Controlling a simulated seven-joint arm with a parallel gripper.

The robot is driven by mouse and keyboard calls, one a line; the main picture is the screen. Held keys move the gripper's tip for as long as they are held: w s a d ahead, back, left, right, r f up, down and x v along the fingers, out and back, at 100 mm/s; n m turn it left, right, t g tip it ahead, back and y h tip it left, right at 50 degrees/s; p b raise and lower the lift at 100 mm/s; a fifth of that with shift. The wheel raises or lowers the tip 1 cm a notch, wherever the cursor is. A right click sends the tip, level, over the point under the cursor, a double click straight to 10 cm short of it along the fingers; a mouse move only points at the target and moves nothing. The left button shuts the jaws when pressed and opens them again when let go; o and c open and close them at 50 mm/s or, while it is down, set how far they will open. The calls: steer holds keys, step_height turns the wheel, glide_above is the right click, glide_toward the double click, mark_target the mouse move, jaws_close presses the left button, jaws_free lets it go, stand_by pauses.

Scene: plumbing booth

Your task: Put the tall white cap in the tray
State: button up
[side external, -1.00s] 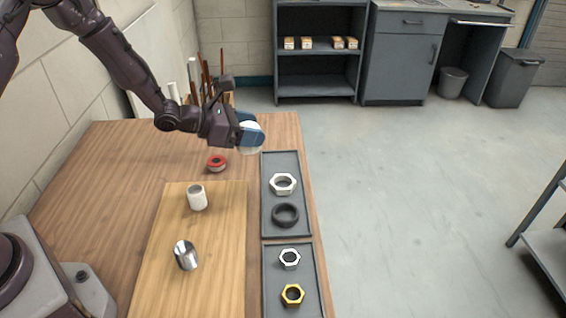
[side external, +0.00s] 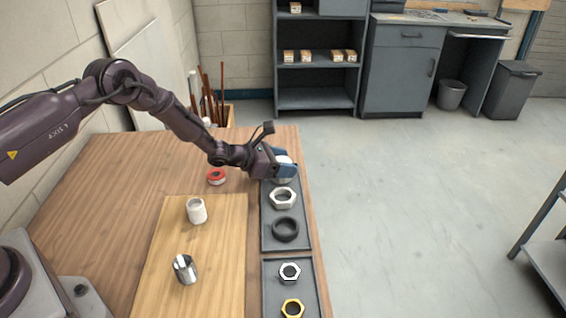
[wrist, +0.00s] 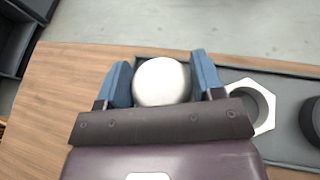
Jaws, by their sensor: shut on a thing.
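My gripper (side external: 284,168) is shut on a white, round-topped cap (wrist: 162,82), with one blue finger on each side of it. In the side view the fingers hide most of the cap. The gripper is low over the far end of the dark grey far tray (side external: 266,236), just beyond a white hex nut (side external: 283,198). I cannot tell whether the cap touches the tray floor. In the wrist view the hex nut (wrist: 262,108) lies right of the fingers.
A black ring (side external: 286,229) shares the far tray. A nearer tray (side external: 269,299) holds a silver nut (side external: 290,273) and a brass nut (side external: 292,309). A white cylinder (side external: 196,211) and a metal piece (side external: 185,269) stand on the wooden board (side external: 222,240). A red roll (side external: 216,176) lies left.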

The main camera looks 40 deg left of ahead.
steer(key=shift+f, duration=0.15)
steer(key=o, duration=0.9)
